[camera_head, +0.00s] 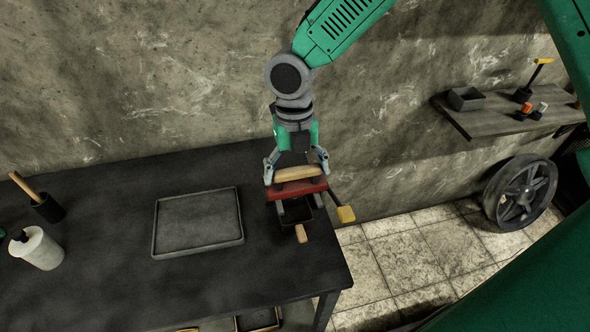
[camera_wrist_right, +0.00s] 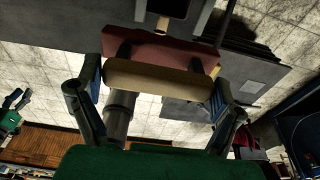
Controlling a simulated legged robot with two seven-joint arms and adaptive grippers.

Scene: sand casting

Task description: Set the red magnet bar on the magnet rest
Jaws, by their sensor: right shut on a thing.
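The red magnet bar (camera_head: 296,189) has a pale wooden handle (camera_head: 299,173) on top. My right gripper (camera_head: 297,168) is shut on the bar's handle, one finger at each end. The wrist view shows the red bar (camera_wrist_right: 165,49) beyond the wooden handle (camera_wrist_right: 158,80), between the fingers. In the head view the bar is over the right end of the dark table, above or close to a small dark open holder (camera_head: 294,213). I cannot tell which thing is the magnet rest, or whether the bar touches anything below.
A shallow dark tray (camera_head: 198,223) lies left of the bar. A wooden-ended tool (camera_head: 301,234) and a yellow-ended tool (camera_head: 345,214) are close to the bar. A shelf (camera_head: 505,113) hangs at right.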

